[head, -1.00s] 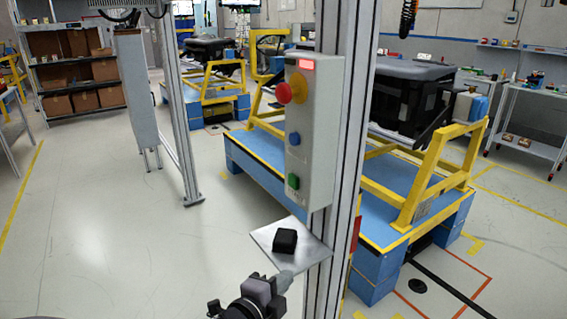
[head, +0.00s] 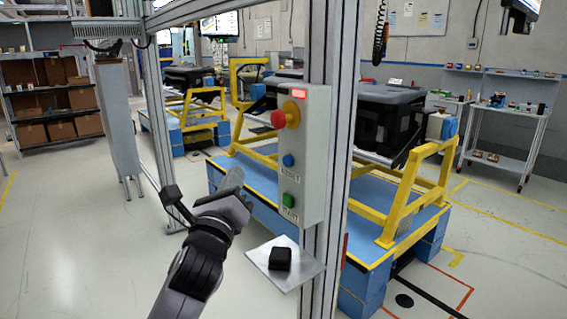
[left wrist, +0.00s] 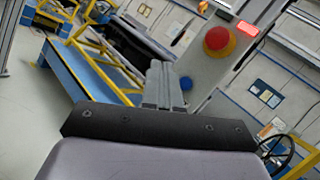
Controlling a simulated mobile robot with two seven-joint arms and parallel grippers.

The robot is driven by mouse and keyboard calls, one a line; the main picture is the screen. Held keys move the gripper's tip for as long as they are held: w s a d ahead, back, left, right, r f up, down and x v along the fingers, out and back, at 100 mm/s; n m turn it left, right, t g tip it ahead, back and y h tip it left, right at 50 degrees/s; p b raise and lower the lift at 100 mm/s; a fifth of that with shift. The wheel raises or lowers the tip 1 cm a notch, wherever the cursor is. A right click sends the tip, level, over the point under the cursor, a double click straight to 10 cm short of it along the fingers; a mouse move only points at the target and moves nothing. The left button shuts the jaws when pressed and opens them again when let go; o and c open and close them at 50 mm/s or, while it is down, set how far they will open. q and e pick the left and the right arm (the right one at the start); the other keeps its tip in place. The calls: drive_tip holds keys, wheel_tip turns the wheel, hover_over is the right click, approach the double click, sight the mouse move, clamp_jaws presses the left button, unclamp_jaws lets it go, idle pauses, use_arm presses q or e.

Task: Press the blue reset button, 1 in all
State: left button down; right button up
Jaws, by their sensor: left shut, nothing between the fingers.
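The blue reset button (head: 288,160) sits on the grey control box (head: 314,165), between the red emergency knob (head: 279,118) above and the green start button (head: 289,200) below. My left gripper (head: 232,180) is shut and empty, to the left of the box, a little lower than the blue button and apart from it in the head view. In the left wrist view the shut fingers (left wrist: 160,82) point toward the box, and the blue button (left wrist: 186,83) shows just right of their tips. My right gripper is in neither view.
The box is mounted on an aluminium post (head: 330,120). A small metal shelf (head: 300,278) with a black block (head: 280,259) juts out below it. A blue and yellow platform (head: 270,175) stands behind. The floor at left is clear.

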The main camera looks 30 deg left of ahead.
sight(288, 161)
use_arm(q)
drive_tip(key=shift+w+f, duration=0.1)
drive_tip(key=shift+w, duration=0.05)
drive_tip(key=w+d+b, duration=0.2)
drive_tip(key=w+d, duration=0.1)
drive_tip(key=w, duration=0.5)
drive_tip(key=shift+d+b, duration=0.2)
drive_tip(key=shift+b, duration=0.15)
idle(1.9)
drive_tip(key=shift+w+d, duration=0.15)
drive_tip(key=shift+w, duration=0.2)
drive_tip(key=shift+w+d, duration=0.15)
drive_tip(key=shift+w, duration=0.25)
idle(0.5)
idle(0.4)
drive_tip(key=shift+s+a+p, duration=0.3)
drive_tip(key=shift+s+p, duration=0.45)
